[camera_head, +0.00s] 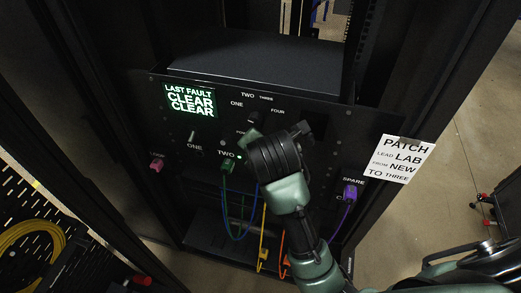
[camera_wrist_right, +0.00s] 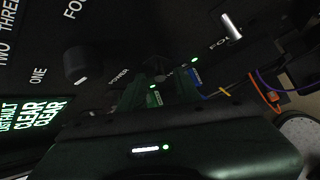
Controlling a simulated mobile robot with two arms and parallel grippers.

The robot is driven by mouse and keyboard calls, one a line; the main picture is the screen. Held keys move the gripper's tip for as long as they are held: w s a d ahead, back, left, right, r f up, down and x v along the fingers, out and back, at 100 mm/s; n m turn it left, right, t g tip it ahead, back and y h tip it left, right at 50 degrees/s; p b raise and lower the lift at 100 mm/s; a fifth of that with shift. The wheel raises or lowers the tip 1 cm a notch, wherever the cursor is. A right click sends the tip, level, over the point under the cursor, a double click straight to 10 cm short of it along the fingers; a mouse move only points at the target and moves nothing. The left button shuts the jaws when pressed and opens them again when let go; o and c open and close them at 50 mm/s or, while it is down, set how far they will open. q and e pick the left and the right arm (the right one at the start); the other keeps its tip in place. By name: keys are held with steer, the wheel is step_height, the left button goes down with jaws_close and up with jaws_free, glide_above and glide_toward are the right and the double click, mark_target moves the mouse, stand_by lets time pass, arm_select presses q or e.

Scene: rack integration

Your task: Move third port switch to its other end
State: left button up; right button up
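The black rack panel (camera_head: 325,128) carries a row of port switches. My right gripper (camera_head: 279,153) is against its middle, right of the port labelled TWO, and covers the third port and its switch. A bright metal switch lever (camera_wrist_right: 231,27) stands beside the label FOUR, apart from the gripper. The switch above ONE (camera_head: 192,136) shows in the head view. My left gripper is not in view.
A dark knob (camera_wrist_right: 75,63) sits close to the gripper. Green (camera_head: 227,166) and purple (camera_head: 350,193) plugs have hanging cables. A lit display (camera_head: 190,101) reads LAST FAULT CLEAR CLEAR.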

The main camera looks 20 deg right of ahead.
steer(key=d+v, duration=0.1)
steer(key=v, duration=0.6)
steer(key=shift+a+b, duration=0.3)
steer(key=shift+a, duration=0.15)
